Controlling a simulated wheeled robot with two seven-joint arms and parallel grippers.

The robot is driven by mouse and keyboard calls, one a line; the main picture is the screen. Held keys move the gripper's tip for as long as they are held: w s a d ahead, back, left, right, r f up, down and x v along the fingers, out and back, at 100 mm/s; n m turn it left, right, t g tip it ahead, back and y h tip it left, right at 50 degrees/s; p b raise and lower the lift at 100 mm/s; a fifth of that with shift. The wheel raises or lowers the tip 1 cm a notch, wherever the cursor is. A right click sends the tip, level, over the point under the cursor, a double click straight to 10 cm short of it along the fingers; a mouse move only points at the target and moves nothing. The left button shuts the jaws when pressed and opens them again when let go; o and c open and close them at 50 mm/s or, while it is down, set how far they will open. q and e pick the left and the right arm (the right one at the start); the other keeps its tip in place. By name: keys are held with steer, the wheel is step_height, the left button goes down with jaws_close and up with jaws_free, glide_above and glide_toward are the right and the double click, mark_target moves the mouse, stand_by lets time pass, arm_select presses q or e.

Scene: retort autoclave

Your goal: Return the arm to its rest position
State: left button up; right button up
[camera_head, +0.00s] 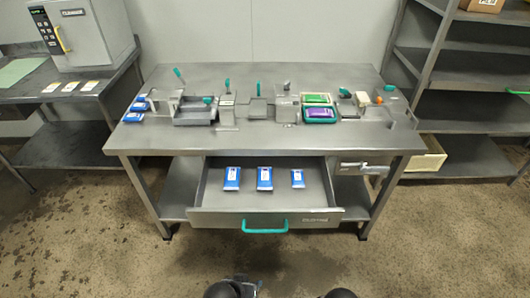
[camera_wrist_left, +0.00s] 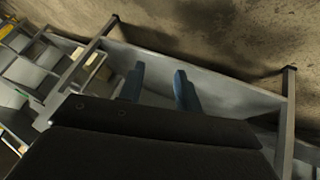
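My left gripper (camera_head: 243,284) is at the bottom edge of the head view, low in front of the table and clear of the open drawer. In the left wrist view, its two blue fingers (camera_wrist_left: 160,88) stand apart with nothing between them. My right gripper cannot be seen; only a dark rounded part of my own body shows at the bottom edge, to the right of the left gripper.
A steel table (camera_head: 260,144) stands ahead with its drawer (camera_head: 225,218) pulled out, holding three blue packets. Its teal handle (camera_head: 264,229) faces me. A shelf rack (camera_head: 470,98) stands right, a side bench (camera_head: 95,98) left. The front floor is clear.

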arm_select(q)
steer(key=s+a+r+g+y, duration=0.3)
steer(key=s+a+r+g, duration=0.1)
steer(key=s+a, duration=0.7)
steer(key=shift+s+r+g+y, duration=0.25)
steer(key=shift+r+g+y, duration=0.05)
steer(key=shift+r, duration=0.4)
